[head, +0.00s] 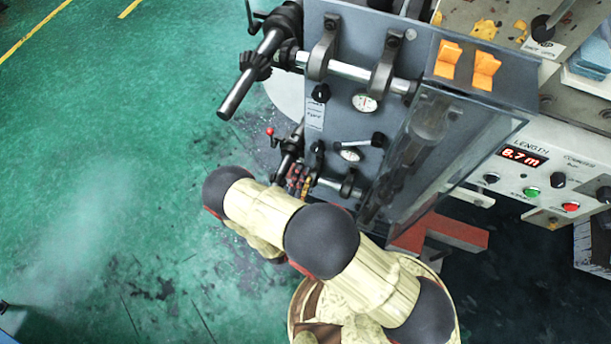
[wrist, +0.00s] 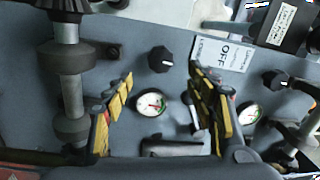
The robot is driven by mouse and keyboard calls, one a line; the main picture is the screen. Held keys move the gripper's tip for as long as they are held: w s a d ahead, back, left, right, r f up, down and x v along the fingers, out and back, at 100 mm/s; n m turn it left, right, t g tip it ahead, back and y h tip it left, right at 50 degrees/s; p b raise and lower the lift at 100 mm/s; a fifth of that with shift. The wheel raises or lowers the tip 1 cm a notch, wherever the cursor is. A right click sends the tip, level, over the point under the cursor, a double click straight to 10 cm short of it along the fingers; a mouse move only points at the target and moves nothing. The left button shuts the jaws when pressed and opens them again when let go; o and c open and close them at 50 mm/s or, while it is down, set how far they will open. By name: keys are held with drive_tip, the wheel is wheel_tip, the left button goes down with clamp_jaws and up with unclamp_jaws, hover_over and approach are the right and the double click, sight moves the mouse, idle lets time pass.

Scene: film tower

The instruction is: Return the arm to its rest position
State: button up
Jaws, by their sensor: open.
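My arm is cream with dark grey joints and reaches up from the bottom of the head view toward the lower front of a grey machine (head: 350,103). My gripper (head: 299,181) is small there and partly hidden behind my arm. In the wrist view my gripper (wrist: 160,95) has its two yellow-padded fingers spread apart, with nothing between the tips. A round dial gauge (wrist: 151,103) and a black knob (wrist: 160,59) on the machine's panel (wrist: 130,30) show between and beyond the fingers. I cannot tell the exact gap to the panel.
A steel shaft (head: 250,75) juts left from the machine above my gripper, and a lower red-tipped lever (head: 271,132) is close by. A clear-sided box (head: 430,150) stands to the right. The green floor (head: 110,130) at left is open.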

drive_tip(key=shift+m, duration=0.3)
drive_tip(key=s+d+r+m+g+h, duration=0.4)
drive_tip(key=s+d+m+g+h, duration=0.45)
drive_tip(key=d+m, duration=0.7)
drive_tip(key=s+a+r+m+g+y, duration=0.1)
drive_tip(key=s+r+m+g+y, duration=0.2)
drive_tip(key=r+m, duration=0.65)
drive_tip(key=s+a+r+m+g+y, duration=0.15)
drive_tip(key=r+m+g+y, duration=0.3)
drive_tip(key=r+m, duration=0.5)
drive_tip(key=s+a+r+m+g+y, duration=0.1)
drive_tip(key=s+r+m+g+y, duration=0.35)
drive_tip(key=m, duration=0.75)
drive_tip(key=d+r+m+t+y, duration=0.1)
drive_tip(key=d+r+m+t, duration=0.2)
drive_tip(key=r, duration=0.6)
drive_tip(key=d+r+m+t+y, duration=0.1)
drive_tip(key=d+r+m+t, duration=0.2)
drive_tip(key=r, duration=0.7)
drive_tip(key=shift+w+d+t, duration=0.4)
drive_tip(key=shift+d+t, duration=0.75)
drive_tip(key=shift+d, duration=0.05)
